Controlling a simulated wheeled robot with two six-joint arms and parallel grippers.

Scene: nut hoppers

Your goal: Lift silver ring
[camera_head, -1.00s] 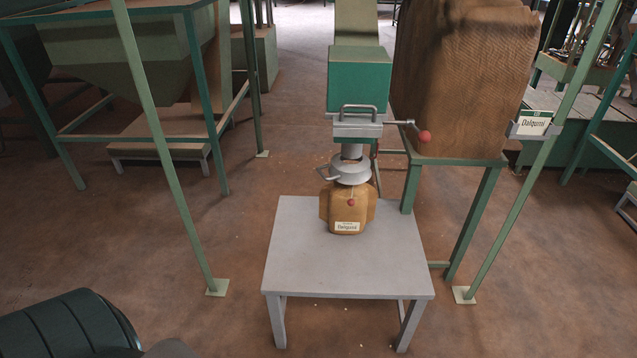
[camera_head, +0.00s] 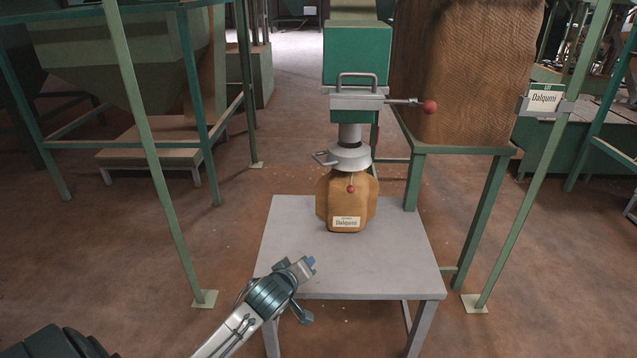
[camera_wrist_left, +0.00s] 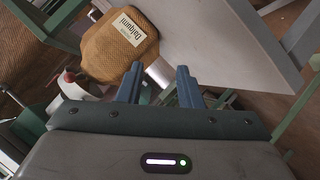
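The silver ring (camera_head: 350,157) is a grey collar with a small side handle, around the spout above the brown sack (camera_head: 346,202). The sack stands upright on the grey table under the spout, with a "Dalqumi" label and a small red ball hanging at its top. My left gripper (camera_head: 307,264) is over the table's front left edge, below and left of the ring and apart from it. In the left wrist view its two fingers (camera_wrist_left: 158,86) are apart with nothing gripped, and the sack (camera_wrist_left: 120,47) shows beyond them. My right gripper is out of view.
A green box (camera_head: 357,55) with a handle and a red-knobbed lever (camera_head: 429,107) is above the ring. Green posts (camera_head: 160,180) flank the grey table (camera_head: 300,245). Most of the tabletop around the sack is clear.

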